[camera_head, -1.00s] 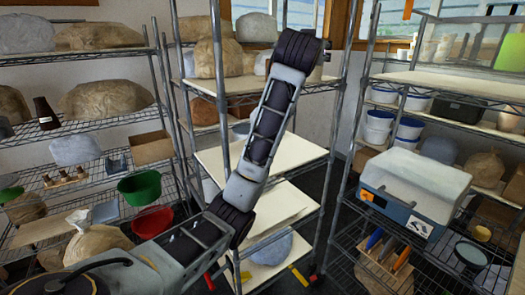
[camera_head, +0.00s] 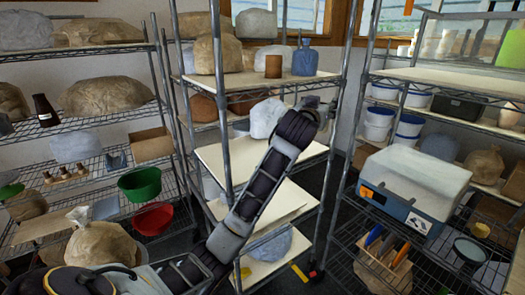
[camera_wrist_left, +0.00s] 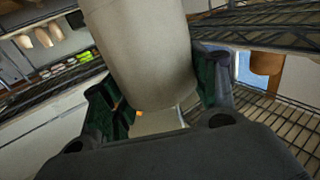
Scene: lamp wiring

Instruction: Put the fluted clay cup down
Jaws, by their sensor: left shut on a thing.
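My left gripper (camera_head: 322,103) is at the right side of the middle rack, between its top shelf and the pale board below. In the left wrist view my left gripper (camera_wrist_left: 160,108) is shut on a pale grey-beige cup, the fluted clay cup (camera_wrist_left: 142,50), with a green-padded finger on each side. Its fluting is hard to make out, and its top runs out of the picture. In the head view the held cup is hidden or too small to tell. My right gripper is not in view.
The middle rack's top shelf (camera_head: 225,82) holds a brown cylinder (camera_head: 273,66), a blue bottle (camera_head: 305,58) and wrapped lumps. A pale wrapped lump (camera_head: 266,117) sits near my arm. Metal posts (camera_head: 340,130) stand close to the gripper. The pale board (camera_head: 225,160) has bare room.

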